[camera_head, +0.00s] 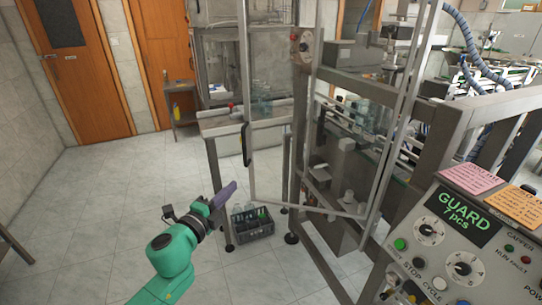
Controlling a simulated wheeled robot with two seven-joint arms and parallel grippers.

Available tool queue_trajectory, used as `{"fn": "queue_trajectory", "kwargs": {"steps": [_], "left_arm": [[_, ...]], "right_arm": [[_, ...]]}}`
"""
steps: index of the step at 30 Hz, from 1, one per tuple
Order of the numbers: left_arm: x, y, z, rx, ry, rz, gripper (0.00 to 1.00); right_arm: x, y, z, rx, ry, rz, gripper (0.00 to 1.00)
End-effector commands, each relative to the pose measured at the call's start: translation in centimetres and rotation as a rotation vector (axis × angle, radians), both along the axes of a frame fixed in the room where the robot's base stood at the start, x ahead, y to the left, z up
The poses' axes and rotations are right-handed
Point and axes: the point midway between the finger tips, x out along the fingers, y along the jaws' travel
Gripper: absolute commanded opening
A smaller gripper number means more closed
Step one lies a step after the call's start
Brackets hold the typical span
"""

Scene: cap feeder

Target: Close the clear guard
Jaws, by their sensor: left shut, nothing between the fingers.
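The clear guard (249,100) is a see-through panel in a thin grey metal frame. It stands swung out from the machine, its free edge to the left. A dark upright handle (246,145) is on that left edge. The bottom bar (310,208) runs right toward the machine's post. My left gripper (229,192) is at lower centre, below and left of the handle. Its purple-grey fingers are shut and empty, pointing up and right. It looks apart from the guard, though depth is hard to judge. My right gripper is out of view.
The control panel (455,235) at lower right shows "GUARD 7 pcs" and has knobs and buttons. A grey crate (250,229) with bottles stands on the floor beyond my gripper. The machine's frame (312,245) fills the right. The tiled floor at left is clear.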

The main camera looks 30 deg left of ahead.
Motion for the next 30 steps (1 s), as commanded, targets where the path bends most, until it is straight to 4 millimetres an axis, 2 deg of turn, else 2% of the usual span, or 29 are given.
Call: {"fn": "queue_trajectory", "kwargs": {"steps": [5,11,17,18,24,30], "left_arm": [[1.6,0.1,0.5,0.006,-0.006,-0.002,0.0],[5.8,0.7,0.5,0.003,-0.008,-0.001,0.0],[10.2,1.3,0.5,0.002,-0.007,0.001,0.0],[10.6,2.1,0.4,0.002,-0.005,0.003,0.0],[12.1,4.1,0.1,0.002,-0.004,0.0,0.0],[12.3,4.4,0.0,0.001,-0.004,-0.001,0.0]], "right_arm": [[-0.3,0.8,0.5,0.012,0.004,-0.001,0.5],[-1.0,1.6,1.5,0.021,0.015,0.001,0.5],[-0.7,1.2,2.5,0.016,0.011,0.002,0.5],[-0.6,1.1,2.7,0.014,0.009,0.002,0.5],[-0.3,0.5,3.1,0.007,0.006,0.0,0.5],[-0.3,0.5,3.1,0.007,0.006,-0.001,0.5]]}}
